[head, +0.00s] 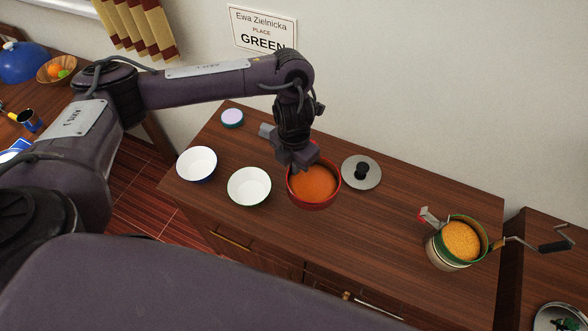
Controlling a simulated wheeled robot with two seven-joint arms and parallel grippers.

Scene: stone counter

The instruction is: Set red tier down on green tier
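The red tier (313,188) is a round red bowl filled with orange-red food. It stands on the wooden counter, or very close above it; I cannot tell which. My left gripper (306,163) is over its far rim, pointing down. Its fingertips are too dark and small to show whether they are closed on the rim. The green tier (484,247), filled with yellow grainy food, tops a pale lower tier (450,262) at the right of the counter. My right gripper is not in view.
Two empty white bowls (197,163) (249,187) stand left of the red tier. A grey lid with a black knob (361,172) lies just right of it. A small round tin (232,118) is at the back left. Bare counter (395,215) separates the red tier from the stack.

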